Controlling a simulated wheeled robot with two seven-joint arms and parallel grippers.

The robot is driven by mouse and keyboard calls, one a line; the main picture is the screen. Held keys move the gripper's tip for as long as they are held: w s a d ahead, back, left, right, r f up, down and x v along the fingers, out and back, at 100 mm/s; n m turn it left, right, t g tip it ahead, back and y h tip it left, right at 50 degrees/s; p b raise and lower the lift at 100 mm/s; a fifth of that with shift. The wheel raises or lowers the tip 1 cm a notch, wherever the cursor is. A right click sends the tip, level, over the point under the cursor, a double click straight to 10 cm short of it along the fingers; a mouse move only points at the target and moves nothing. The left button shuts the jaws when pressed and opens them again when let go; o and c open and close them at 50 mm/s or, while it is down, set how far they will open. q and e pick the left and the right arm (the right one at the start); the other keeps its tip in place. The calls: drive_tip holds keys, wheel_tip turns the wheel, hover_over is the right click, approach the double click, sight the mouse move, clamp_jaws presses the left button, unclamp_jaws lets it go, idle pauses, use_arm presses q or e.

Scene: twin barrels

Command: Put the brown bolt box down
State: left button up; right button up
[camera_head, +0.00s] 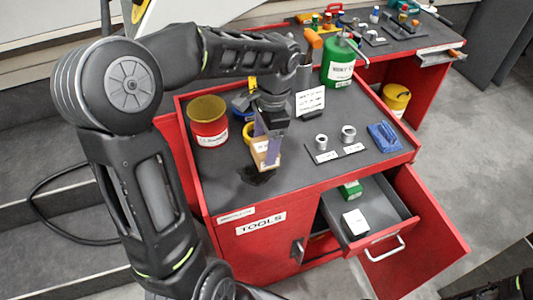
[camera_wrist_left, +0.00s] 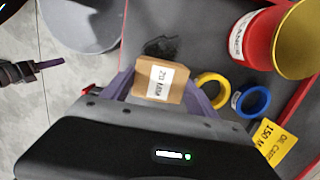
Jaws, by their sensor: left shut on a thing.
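The brown bolt box (camera_head: 265,158) is a small cardboard box with a white label. My left gripper (camera_head: 268,147) is shut on it, with purple fingers on either side. The box is over the grey top of the red tool cabinet (camera_head: 215,180), near its front left; I cannot tell if it touches the top. The left wrist view shows the box (camera_wrist_left: 150,92) between the fingers, its label reading "20 MM". My right gripper (camera_wrist_left: 45,65) shows small at the left of the left wrist view; its opening is unclear.
A dark patch (camera_head: 257,177) lies by the box. A red tin (camera_head: 208,126), yellow and blue rings (camera_wrist_left: 257,101) and a yellow card (camera_wrist_left: 275,143) are close by. A green bottle (camera_head: 339,66), metal rings and a blue block (camera_head: 384,137) stand farther right. An open drawer (camera_head: 385,212) juts out.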

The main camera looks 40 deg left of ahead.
use_arm(q)
drive_tip(key=shift+f, duration=2.45)
drive_tip(key=shift+f, duration=0.15)
drive_tip(key=o, duration=1.8)
drive_tip(key=r, duration=0.8)
drive_tip(key=w+r, duration=0.1)
drive_tip(key=r, duration=0.3)
drive_tip(key=shift+w+d+r, duration=0.1)
drive_tip(key=shift+d, duration=0.3)
